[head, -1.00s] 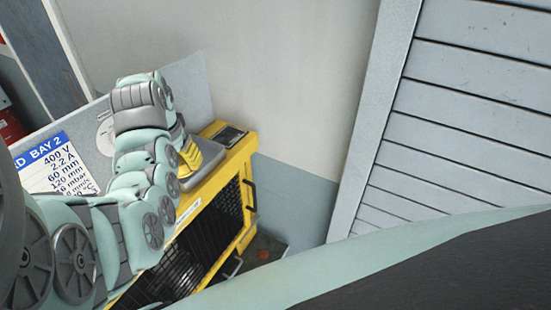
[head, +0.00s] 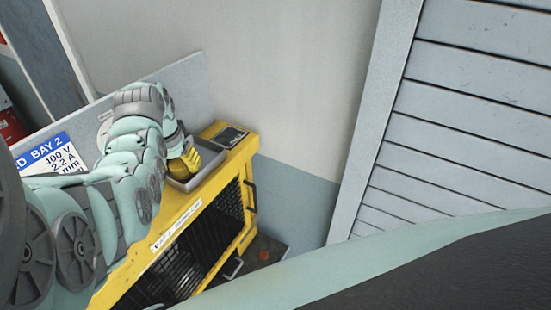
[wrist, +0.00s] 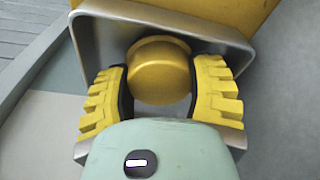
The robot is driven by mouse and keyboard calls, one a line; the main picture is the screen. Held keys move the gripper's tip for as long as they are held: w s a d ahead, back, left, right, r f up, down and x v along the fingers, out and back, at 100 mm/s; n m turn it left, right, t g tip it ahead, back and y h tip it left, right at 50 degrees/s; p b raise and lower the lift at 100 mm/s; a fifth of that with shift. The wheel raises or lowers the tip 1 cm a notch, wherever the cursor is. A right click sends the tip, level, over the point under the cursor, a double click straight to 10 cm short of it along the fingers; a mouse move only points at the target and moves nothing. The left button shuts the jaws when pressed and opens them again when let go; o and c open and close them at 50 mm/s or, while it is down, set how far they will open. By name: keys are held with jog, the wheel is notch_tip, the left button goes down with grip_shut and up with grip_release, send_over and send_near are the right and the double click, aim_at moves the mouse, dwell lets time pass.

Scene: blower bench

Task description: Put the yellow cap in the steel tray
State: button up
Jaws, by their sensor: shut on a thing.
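The yellow cap (wrist: 160,70) is a round, smooth yellow piece held between the two ridged yellow fingers of my gripper (wrist: 161,88). In the wrist view it lies inside the outline of the steel tray (wrist: 225,32); I cannot tell whether it touches the tray floor. In the head view my gripper (head: 186,163) is at the tray (head: 211,157), its fingers over the left part of it. The cap cannot be told apart from the yellow fingers there.
The tray rests on top of a yellow machine frame (head: 176,246) with black mesh sides. A dark panel (head: 231,137) lies behind the tray. A grey upright plate with a blue and white sign (head: 48,155) stands at left. A slatted grey door (head: 450,130) is at right.

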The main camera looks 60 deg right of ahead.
aim_at(177, 167)
jog(key=shift+f, duration=0.2)
jog(key=o, duration=0.6)
jog(key=shift+o, duration=0.2)
jog(key=shift+r+b, duration=1.15)
notch_tip(177, 167, up, 10)
jog(key=a+p, duration=0.1)
jog(key=p, duration=0.7)
jog(key=shift+s+a, duration=0.3)
jog(key=shift+s, duration=0.1)
